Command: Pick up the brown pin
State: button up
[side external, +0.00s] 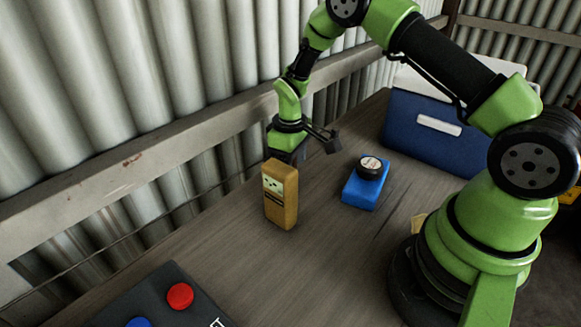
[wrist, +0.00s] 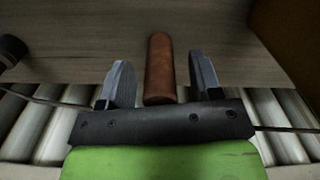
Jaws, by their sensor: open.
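The brown pin (wrist: 160,75) shows in the wrist view as a plain rounded rod. It lies between the two fingers of my gripper (wrist: 163,84), with a visible gap on each side. The fingers are open and nothing is gripped. In the side external view my gripper (side external: 287,154) points down just behind a tan box-shaped device (side external: 281,200). That device hides the fingertips, and I cannot see the pin in that view.
The tan device stands upright close to my gripper. A blue block (side external: 362,193) with a black round jar (side external: 370,167) on it sits to the right. A blue cooler (side external: 410,134) stands behind. A dark button panel (side external: 207,307) is at the front. Corrugated wall and rail (side external: 130,165) run along the left.

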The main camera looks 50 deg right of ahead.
jog(key=shift+c, duration=0.4)
grip_shut()
jog(key=shift+r, duration=0.1)
